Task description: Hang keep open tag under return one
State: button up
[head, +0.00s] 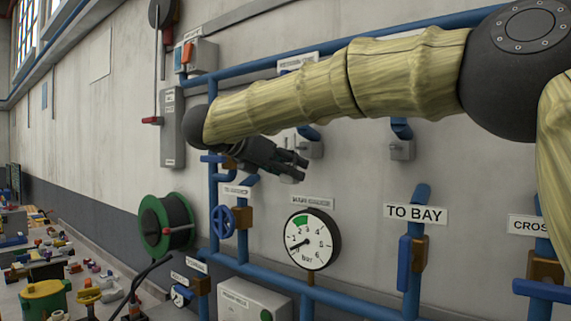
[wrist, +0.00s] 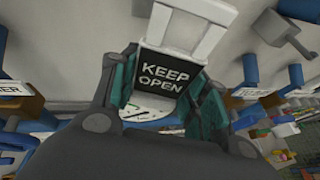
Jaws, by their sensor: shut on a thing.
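The keep open tag (wrist: 165,78) is a black plate with white "KEEP OPEN" lettering, seen close up in the wrist view. A white frame-like part (wrist: 205,40) shows directly above the plate. My gripper (head: 300,166) is shut on the tag, with a teal-lined finger on each side of it in the wrist view (wrist: 165,92). In the head view my gripper is in front of the wall, above the gauge; I cannot make out the tag there. No label that I can read says return one; several small labels are too blurred to tell.
A round pressure gauge (head: 312,240), a blue handwheel (head: 222,222) and a "TO BAY" label (head: 416,214) are on the wall among blue pipes. A green hose reel (head: 166,225) is at left. A cluttered bench (head: 40,280) fills the lower left.

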jog(key=w, duration=0.1)
jog(key=w+f, duration=0.1)
jog(key=w, duration=0.1)
jog(key=shift+w+d+f+p, duration=0.1)
jog(key=shift+d+f+p, duration=0.1)
jog(key=shift+d+p, duration=0.1)
jog(key=shift+c, duration=0.2)
jog(key=shift+d+r, duration=0.1)
jog(key=shift+r, duration=0.05)
jog(key=shift+s+d+r+p, duration=0.15)
jog(key=shift+s+r+p, duration=0.2)
jog(key=shift+s+p, duration=0.1)
jog(key=w, duration=0.1)
jog(key=w+d+f, duration=0.1)
jog(key=w+b, duration=0.1)
jog(key=shift+d+f, duration=0.3)
jog(key=shift+d, duration=0.05)
jog(key=shift+s+r+b, duration=0.1)
jog(key=shift+b, duration=0.2)
